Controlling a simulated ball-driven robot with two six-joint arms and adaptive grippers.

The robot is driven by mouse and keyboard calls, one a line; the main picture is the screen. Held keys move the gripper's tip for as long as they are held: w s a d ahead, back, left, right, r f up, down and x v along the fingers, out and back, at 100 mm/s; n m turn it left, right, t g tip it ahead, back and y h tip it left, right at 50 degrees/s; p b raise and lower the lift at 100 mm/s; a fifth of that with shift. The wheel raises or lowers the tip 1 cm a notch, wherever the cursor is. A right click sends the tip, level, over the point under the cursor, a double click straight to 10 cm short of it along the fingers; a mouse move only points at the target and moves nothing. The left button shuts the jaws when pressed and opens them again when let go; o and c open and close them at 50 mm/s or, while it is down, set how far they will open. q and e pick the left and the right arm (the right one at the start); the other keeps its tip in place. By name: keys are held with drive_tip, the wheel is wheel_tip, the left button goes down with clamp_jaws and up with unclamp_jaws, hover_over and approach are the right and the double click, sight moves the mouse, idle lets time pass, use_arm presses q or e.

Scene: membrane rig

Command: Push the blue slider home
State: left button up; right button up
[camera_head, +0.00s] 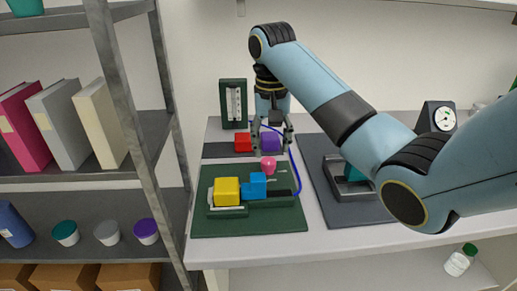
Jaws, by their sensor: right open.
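The blue slider (253,186) sits on the dark green rig board (215,225), just right of a yellow block (227,191). A dark green rail (279,195) extends to the right of the slider. My right gripper (271,136) points down behind the rig, open, with its fingers around or just behind a purple block (270,143); I cannot tell whether they touch it. It is apart from the slider. My left gripper is not in view.
A red block (243,142) stands left of the purple one. A pink bulb (268,164) rises behind the slider, and a blue tube (297,170) curves down on the right. A grey metal fixture (350,188) is to the right.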

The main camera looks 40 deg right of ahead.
sight(258, 176)
drive_tip(key=a+r+p, duration=0.2)
drive_tip(key=a, duration=0.2)
drive_tip(key=shift+y, duration=0.3)
wheel_tip(258, 176, down, 11)
drive_tip(key=shift+d+r, duration=0.1)
drive_tip(key=shift+r, duration=0.05)
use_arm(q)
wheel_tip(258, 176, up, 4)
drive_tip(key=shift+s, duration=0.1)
use_arm(e)
clamp_jaws()
